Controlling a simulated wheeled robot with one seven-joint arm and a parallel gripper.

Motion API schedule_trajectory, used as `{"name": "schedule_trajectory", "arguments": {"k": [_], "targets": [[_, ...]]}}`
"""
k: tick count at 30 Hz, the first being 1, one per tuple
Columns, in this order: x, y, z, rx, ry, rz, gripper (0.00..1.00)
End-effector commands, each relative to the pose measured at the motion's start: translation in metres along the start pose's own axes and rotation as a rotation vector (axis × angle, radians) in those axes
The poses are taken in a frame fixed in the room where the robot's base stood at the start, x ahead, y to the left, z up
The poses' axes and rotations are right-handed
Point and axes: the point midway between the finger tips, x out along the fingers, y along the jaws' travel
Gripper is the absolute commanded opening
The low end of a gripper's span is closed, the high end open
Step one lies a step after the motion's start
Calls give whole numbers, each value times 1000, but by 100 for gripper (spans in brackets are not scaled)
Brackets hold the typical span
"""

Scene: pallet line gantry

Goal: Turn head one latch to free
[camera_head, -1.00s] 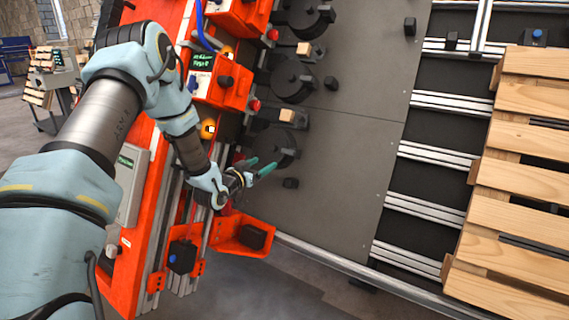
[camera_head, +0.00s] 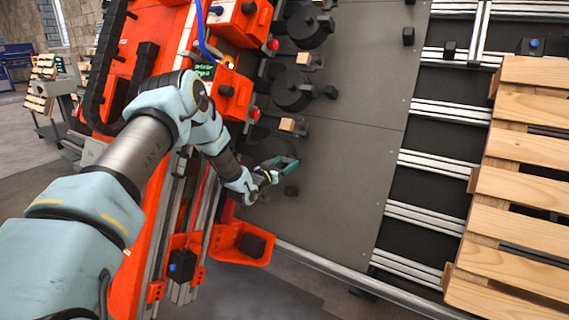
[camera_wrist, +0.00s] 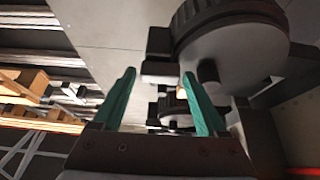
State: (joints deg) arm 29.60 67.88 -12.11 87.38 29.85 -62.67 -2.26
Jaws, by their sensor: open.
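My gripper (camera_head: 284,163) is open, with two teal fingers, over the grey plate beside the lowest of several dark round heads in the head view. That lowest head (camera_head: 262,143) is partly hidden by my arm. In the wrist view a large round dark head (camera_wrist: 232,50) with a short round peg (camera_wrist: 208,72) is just right of the open fingers (camera_wrist: 159,76), and another head (camera_wrist: 176,108) shows between and behind them. Nothing is between the fingertips. I cannot tell which part is the head one latch or how it is turned.
An orange frame with boxes and black knobs (camera_head: 226,91) runs along the left of the heads. An orange bracket (camera_head: 238,243) is below my gripper. A wooden pallet (camera_head: 515,190) lies on rails at the right. The grey plate (camera_head: 350,150) between is mostly clear.

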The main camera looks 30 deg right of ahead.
Motion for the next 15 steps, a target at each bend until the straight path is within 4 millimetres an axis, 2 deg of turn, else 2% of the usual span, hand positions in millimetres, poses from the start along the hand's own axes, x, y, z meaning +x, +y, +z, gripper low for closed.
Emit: {"name": "schedule_trajectory", "arguments": {"k": [7, 15], "targets": [[1, 0, 0, 0, 0, 0, 75], [1, 0, 0, 0, 0, 0, 46]]}}
